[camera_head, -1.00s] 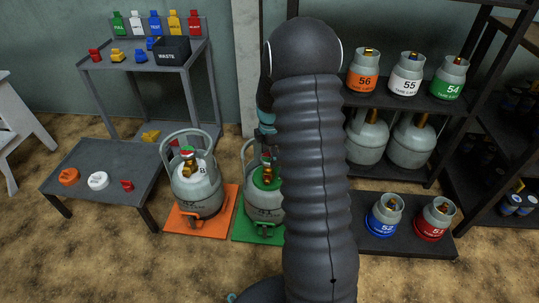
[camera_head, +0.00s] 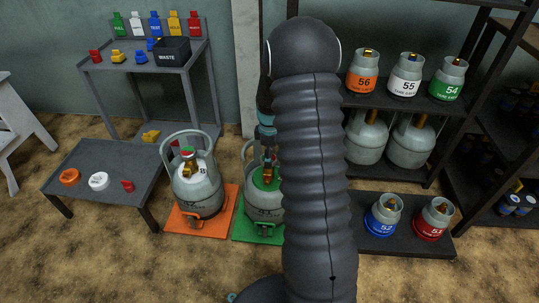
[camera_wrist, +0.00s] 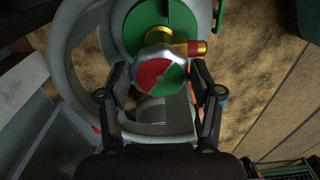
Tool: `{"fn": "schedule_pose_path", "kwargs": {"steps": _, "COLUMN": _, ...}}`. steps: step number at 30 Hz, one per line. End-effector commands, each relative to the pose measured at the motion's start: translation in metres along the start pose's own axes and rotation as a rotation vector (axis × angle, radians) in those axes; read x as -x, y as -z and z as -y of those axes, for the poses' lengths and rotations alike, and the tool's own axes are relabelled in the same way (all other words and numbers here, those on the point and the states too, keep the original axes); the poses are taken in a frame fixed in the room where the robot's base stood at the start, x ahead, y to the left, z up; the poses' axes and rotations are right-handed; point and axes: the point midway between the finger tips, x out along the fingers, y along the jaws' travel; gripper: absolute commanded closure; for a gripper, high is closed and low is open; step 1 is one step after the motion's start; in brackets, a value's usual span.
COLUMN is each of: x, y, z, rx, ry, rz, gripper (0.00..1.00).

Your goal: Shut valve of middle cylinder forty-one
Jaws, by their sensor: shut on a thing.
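The middle cylinder (camera_head: 262,209), grey with a green top, stands on a green scale (camera_head: 245,230). The number on its front looks like 41, but my arm partly covers it. In the wrist view its valve knob (camera_wrist: 160,73) has a round top split into red and green sectors. A brass outlet (camera_wrist: 189,48) with a red band sticks out beside the knob. My gripper (camera_wrist: 161,76) is shut on the knob, one finger on each side. In the head view the gripper (camera_head: 266,150) is over the cylinder's top, mostly hidden by my arm.
A cylinder (camera_head: 198,190) on an orange scale (camera_head: 190,226) stands close on the left. A low table (camera_head: 100,165) with caps is further left. Shelves with several cylinders stand right. The middle cylinder's grey handle ring (camera_wrist: 75,110) curves close around my gripper.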

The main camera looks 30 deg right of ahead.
Motion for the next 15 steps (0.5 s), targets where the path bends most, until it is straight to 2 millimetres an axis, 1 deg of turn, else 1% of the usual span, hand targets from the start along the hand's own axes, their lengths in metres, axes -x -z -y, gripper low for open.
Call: {"fn": "schedule_pose_path", "kwargs": {"steps": 15, "x": 0.001, "y": 0.0011, "z": 0.0012, "rx": -0.49, "ry": -0.002, "rz": -0.001, "gripper": 0.7}}
